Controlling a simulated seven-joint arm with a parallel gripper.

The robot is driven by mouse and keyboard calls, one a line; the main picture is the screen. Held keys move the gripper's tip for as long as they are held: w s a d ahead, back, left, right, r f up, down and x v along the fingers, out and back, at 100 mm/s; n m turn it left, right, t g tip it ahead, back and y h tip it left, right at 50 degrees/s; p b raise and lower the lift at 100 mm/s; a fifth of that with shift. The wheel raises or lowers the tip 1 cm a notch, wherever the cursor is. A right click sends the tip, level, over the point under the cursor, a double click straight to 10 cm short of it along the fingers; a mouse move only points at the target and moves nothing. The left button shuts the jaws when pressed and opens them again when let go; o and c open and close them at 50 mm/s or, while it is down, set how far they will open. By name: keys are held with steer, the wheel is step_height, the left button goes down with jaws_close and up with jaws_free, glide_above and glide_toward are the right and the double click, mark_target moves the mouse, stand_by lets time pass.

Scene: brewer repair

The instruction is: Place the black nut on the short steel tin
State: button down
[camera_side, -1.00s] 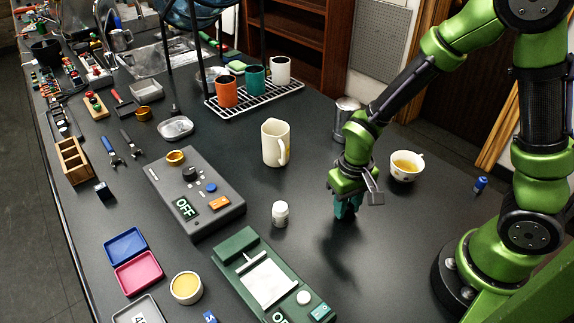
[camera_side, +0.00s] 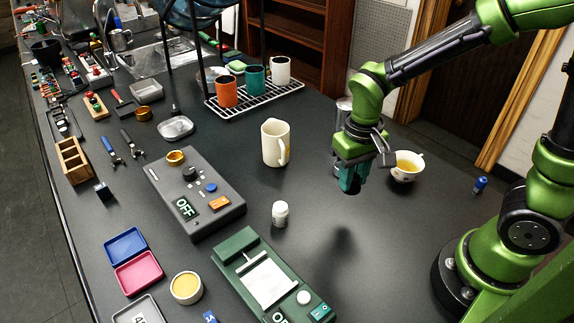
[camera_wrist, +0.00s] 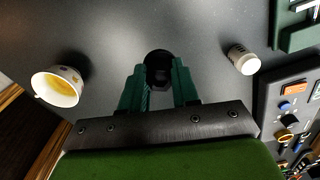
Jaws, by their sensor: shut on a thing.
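My gripper (camera_side: 350,184) has teal fingers and is shut on the black nut (camera_wrist: 158,66), which sits between the fingertips in the wrist view. It is held above the dark tabletop; in the side view only a small dark part shows under the fingers. A steel tin (camera_side: 342,106) stands just behind my gripper and is mostly hidden by it in the side view. Its height is hard to judge. The tin does not show in the wrist view.
A white cup with yellow liquid (camera_side: 405,166) stands right of my gripper. A white bottle (camera_side: 280,214), a cream pitcher (camera_side: 275,143) and a green scale (camera_side: 268,280) stand to the left. A grey OFF box (camera_side: 196,193) is farther left.

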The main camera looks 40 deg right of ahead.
steer(key=w+d+r+m, duration=0.1)
steer(key=w+d+r, duration=0.1)
steer(key=d, duration=0.3)
steer(key=w+d+r+m, duration=0.1)
steer(key=w+d+r, duration=0.1)
steer(key=d, duration=0.3)
step_height(320, 180, up, 3)
steer(key=n, duration=0.2)
glide_above(349, 102)
steer(key=shift+a, duration=0.1)
steer(key=shift+f, duration=1.8)
steer(key=shift+f, duration=0.15)
steer(key=c, duration=0.8)
jaws_free()
